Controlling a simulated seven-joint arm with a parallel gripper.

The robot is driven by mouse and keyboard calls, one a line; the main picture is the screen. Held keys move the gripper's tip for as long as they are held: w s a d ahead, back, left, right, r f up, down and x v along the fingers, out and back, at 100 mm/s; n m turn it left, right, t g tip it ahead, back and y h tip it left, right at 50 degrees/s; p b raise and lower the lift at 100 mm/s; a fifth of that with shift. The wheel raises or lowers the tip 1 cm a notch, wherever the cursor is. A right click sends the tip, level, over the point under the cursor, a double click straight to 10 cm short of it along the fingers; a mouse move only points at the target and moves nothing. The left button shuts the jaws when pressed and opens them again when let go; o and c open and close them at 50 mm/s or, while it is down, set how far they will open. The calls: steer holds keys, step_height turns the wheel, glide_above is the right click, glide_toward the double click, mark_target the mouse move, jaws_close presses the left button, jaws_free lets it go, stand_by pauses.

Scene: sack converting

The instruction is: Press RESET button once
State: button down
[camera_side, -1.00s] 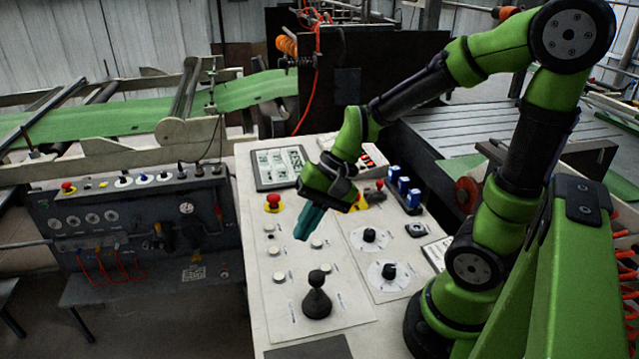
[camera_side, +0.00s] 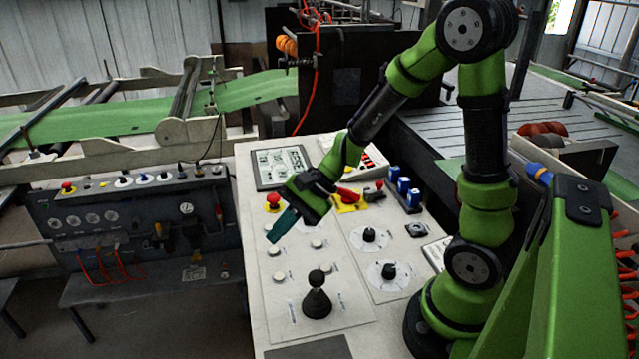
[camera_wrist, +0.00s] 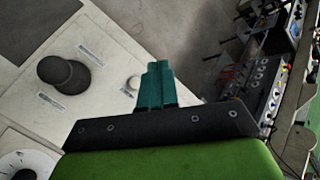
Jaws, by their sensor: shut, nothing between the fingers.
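The control panel (camera_side: 340,325) carries several small white round buttons, among them one at the lower left (camera_side: 279,277) and two to its right (camera_side: 317,244) and (camera_side: 325,268). Their labels are too small to read, so I cannot tell which is RESET. My gripper (camera_side: 271,239) is shut and empty, its teal fingers slanting down to the left over the panel's left button column. They hide part of that column, and contact with a button cannot be told. In the wrist view, the fingers (camera_wrist: 157,70) point past a white button (camera_wrist: 133,82) just to their left.
A black joystick (camera_side: 317,300) stands at the panel's front; it also shows in the wrist view (camera_wrist: 62,73). A red emergency button (camera_side: 273,201), black knobs (camera_side: 369,236) and blue switches (camera_side: 403,187) stand around. A grey machine cabinet (camera_side: 140,230) is to the left.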

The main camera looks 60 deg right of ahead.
mark_target(284, 275)
steer(key=shift+f, duration=4.1)
steer(key=shift+f, duration=0.1)
steer(key=shift+f, duration=0.35)
steer(key=shift+f, duration=0.4)
steer(key=shift+r, duration=0.85)
steer(key=shift+r, duration=2.5)
